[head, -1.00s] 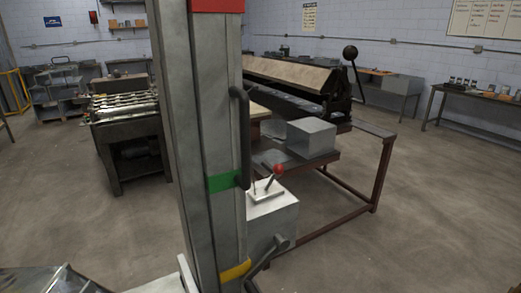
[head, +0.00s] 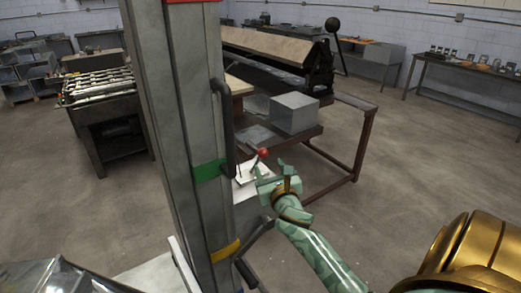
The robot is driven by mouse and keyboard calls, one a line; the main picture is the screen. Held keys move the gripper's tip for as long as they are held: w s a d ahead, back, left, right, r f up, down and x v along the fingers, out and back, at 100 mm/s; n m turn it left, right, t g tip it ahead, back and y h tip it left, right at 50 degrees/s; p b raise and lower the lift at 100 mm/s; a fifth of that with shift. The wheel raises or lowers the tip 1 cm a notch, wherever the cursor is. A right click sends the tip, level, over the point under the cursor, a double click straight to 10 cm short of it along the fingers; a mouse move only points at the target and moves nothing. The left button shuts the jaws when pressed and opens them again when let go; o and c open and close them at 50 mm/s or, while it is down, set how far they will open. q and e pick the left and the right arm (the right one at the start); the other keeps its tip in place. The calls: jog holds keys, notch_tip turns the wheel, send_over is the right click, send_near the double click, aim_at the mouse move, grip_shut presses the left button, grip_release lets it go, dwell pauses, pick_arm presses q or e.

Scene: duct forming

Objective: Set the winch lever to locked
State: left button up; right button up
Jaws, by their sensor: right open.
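The lever with a red ball knob (head: 263,153) stands on a pale plate on top of a grey box (head: 243,205), just right of the tall grey mast. Its stick leans to the right, and its lower part is partly hidden by my gripper. My right gripper (head: 268,173), green and gold, is open beside and just below the red knob. Its fingers are close to the lever; I cannot tell whether they touch it. My left gripper is not in view.
The grey mast (head: 180,120) with green and yellow bands stands just left of the lever. A dark handle (head: 225,135) juts from it, and a crank arm (head: 258,235) sits below. A bench with a grey metal block (head: 294,113) is behind. Floor at right is open.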

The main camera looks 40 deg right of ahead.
aim_at(261, 150)
jog(key=x, duration=1)
jog(key=shift+w, duration=0.25)
